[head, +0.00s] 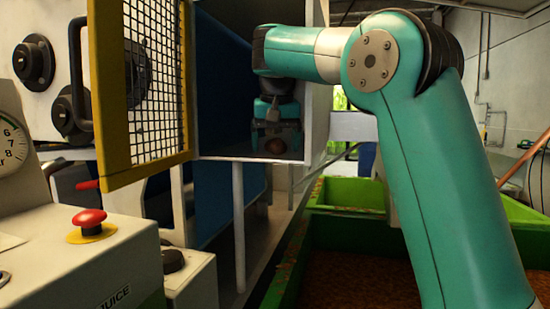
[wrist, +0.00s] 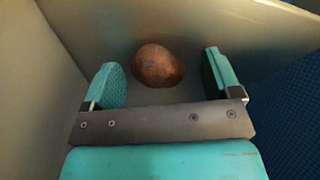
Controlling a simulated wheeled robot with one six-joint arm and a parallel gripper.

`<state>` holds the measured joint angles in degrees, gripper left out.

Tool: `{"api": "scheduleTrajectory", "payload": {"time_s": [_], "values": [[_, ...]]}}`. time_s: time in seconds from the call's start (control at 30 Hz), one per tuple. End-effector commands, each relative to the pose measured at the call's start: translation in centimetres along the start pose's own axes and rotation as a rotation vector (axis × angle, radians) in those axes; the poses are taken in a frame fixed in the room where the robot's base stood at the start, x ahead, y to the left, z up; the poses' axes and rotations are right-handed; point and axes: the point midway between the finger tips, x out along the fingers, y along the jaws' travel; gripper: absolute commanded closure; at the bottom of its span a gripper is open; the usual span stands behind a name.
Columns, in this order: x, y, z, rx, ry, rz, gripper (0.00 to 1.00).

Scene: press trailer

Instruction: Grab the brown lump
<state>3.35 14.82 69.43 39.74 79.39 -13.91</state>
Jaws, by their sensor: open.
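The brown lump (wrist: 158,66) is rounded and lies on a grey surface, close to a grey wall, in the wrist view. It also shows small and dark in the head view (head: 275,146), below my gripper inside a grey open box. My gripper (wrist: 164,80) has two teal fingers, spread apart and empty. In the wrist view the lump appears between the fingertips and slightly beyond them. I cannot tell how far it is from the fingers. In the head view my gripper (head: 274,140) points down over it.
The grey box (head: 318,80) encloses my gripper at the sides. A yellow-framed mesh door (head: 110,95) stands open at left. A red button (head: 89,218) sits on a white cabinet (head: 75,265). Green bins (head: 345,192) with brown crumbly material stand at lower right. A blue patterned surface (wrist: 292,115) lies right.

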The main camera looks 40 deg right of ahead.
Motion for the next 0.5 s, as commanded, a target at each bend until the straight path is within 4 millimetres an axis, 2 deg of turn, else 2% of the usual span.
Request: {"api": "scheduleTrajectory", "payload": {"time_s": [0.13, 0.17, 0.37, 0.5], "values": [[-0.17, 0.01, -0.05, 0.000, 0.001, 0.000, 0.17], [-0.17, 0.01, -0.05, 0.000, 0.001, 0.000, 0.21], [-0.17, 0.01, -0.04, 0.000, 0.001, 0.000, 0.67], [-0.18, 0.00, -0.04, 0.000, 0.001, 0.000, 0.69]]}}
